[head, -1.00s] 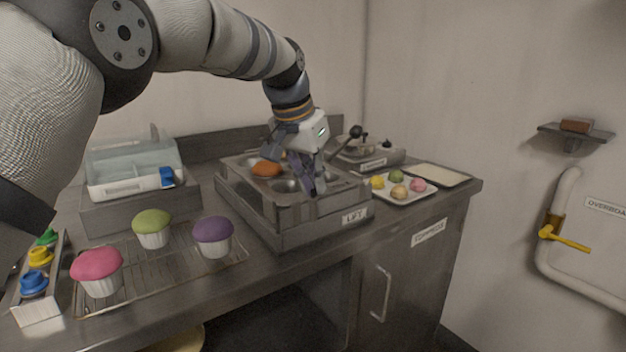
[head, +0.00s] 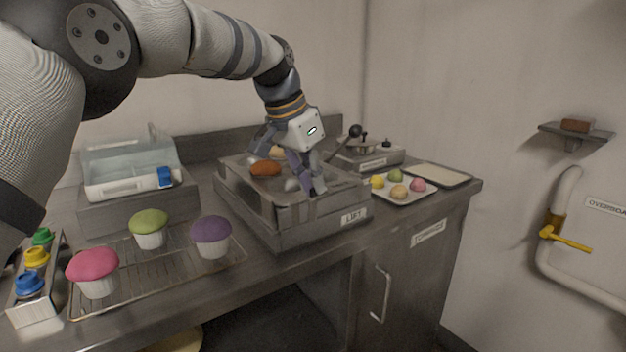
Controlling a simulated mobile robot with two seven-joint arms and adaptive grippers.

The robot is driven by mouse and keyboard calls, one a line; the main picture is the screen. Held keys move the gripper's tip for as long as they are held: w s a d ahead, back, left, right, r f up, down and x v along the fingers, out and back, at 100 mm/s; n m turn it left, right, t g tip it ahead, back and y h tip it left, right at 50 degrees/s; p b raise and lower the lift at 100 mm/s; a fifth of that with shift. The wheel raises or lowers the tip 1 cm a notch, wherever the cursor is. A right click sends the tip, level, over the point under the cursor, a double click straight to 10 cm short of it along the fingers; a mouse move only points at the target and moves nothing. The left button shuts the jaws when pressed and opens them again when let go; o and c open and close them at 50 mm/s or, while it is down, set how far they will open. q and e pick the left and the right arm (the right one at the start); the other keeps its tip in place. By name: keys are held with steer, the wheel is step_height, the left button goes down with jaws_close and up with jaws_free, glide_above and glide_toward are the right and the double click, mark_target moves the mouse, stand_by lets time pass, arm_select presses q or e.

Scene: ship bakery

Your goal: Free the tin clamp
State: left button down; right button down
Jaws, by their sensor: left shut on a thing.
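My left gripper (head: 308,185) reaches down from above to the front right part of the metal muffin tin (head: 240,178). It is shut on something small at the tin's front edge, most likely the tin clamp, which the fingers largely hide. The tin sits level in the steel unit labelled LIFT (head: 290,228). An orange-brown muffin top (head: 265,168) shows in a back left cup, and a paler one (head: 278,150) is partly hidden behind the fingers. My right gripper is out of view.
A black-knobbed lever (head: 355,131) rises just behind the gripper. A tray of coloured balls (head: 404,200) stands to the right. Pink (head: 93,270), green (head: 149,228) and purple (head: 211,237) cupcakes stand on a wire rack (head: 160,280) at the left front.

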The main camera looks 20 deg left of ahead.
arm_select(q)
steer(key=shift+s+d+f+m+g, duration=0.1)
steer(key=shift+d+f+m+g, duration=0.15)
steer(key=shift+m, duration=0.55)
stand_by(1.7)
steer(key=c, duration=1.8)
jaws_free()
steer(key=shift+r, duration=0.15)
steer(key=shift+a+r, duration=0.1)
steer(key=shift+r, duration=0.05)
steer(key=v, duration=1.1)
steer(key=shift+s+a+r, duration=0.1)
steer(key=shift+a+r, duration=0.1)
steer(key=shift+r, duration=0.05)
